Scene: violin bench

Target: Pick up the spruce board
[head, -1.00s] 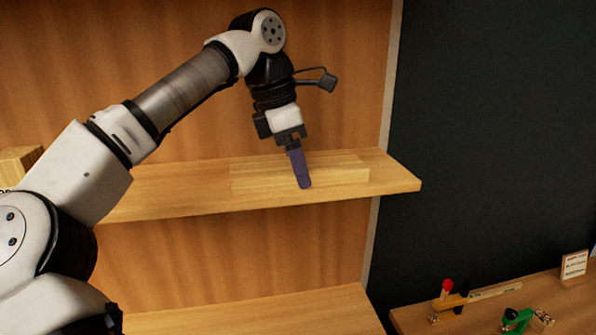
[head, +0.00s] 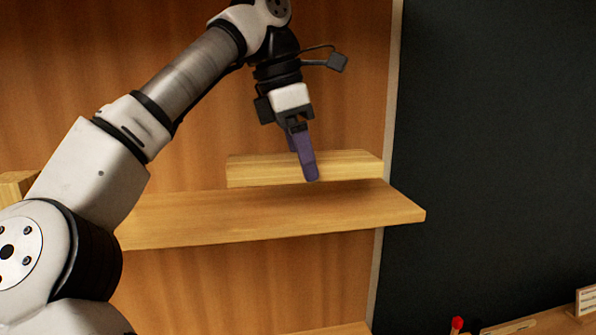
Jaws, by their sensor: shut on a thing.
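The spruce board (head: 258,170) is a pale, flat wooden plank in the head view. It hangs level above the upper shelf, with a shadowed gap under it. My gripper (head: 309,168) points down with its purple fingers at the board, right of its middle. It is shut on the board. The near finger covers a strip of the board's front face, and the far finger is hidden behind the board.
The wooden shelf (head: 200,220) below the board is bare where it shows. A wooden back panel (head: 60,60) stands close behind. A pale block (head: 15,187) is at the far left. A dark wall (head: 500,150) and a red-topped item (head: 457,323) are at right.

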